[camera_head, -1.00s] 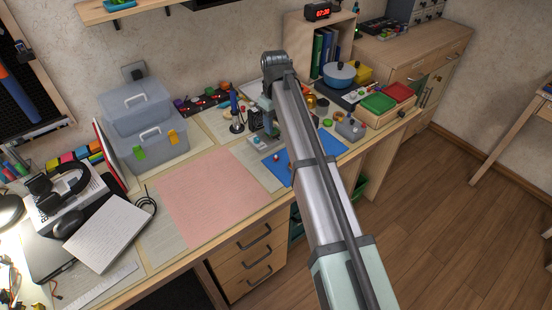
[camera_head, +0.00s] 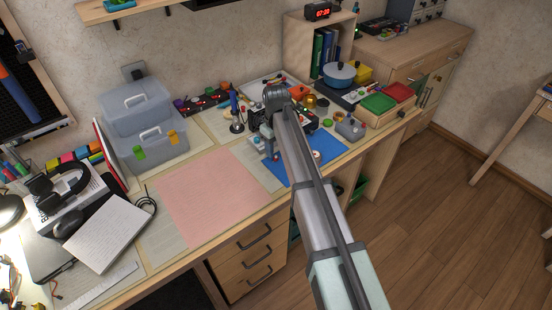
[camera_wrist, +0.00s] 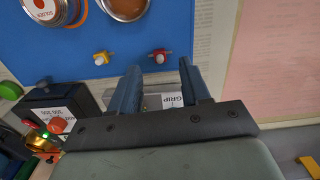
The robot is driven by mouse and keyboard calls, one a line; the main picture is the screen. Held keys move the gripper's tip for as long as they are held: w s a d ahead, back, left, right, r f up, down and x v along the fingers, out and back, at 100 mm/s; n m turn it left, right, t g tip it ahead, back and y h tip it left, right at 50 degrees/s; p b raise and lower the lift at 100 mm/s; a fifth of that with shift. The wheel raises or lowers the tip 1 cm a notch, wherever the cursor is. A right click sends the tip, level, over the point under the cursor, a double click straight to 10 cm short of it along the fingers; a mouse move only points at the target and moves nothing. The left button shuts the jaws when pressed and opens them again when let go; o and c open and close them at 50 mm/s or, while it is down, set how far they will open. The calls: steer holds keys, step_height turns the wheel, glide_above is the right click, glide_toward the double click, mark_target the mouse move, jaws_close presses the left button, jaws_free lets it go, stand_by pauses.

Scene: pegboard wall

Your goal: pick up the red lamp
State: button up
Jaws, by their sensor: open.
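A small red lamp (camera_wrist: 158,55) with a pale base lies on the blue mat in the wrist view. A similar yellow lamp (camera_wrist: 101,58) lies to its left. My gripper (camera_wrist: 160,82) is open, its two dark blue fingers apart with nothing held between them. The red lamp shows just beyond the fingertips, between their lines and nearer the right one. In the head view my gripper (camera_head: 270,143) hangs over the left back part of the blue mat (camera_head: 287,174). My arm hides part of the mat there.
A dark box with a red knob (camera_wrist: 57,126) is at left. A spool marked "SOLDER" (camera_wrist: 42,8) and a copper-rimmed round thing (camera_wrist: 123,6) lie beyond. The pink mat (camera_head: 212,197) is bare.

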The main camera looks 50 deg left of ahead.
mark_target(276, 156)
step_height(276, 156, down, 3)
steer(key=shift+d+f, duration=0.1)
steer(key=shift+f, duration=0.05)
steer(key=shift+c, duration=0.2)
jaws_close()
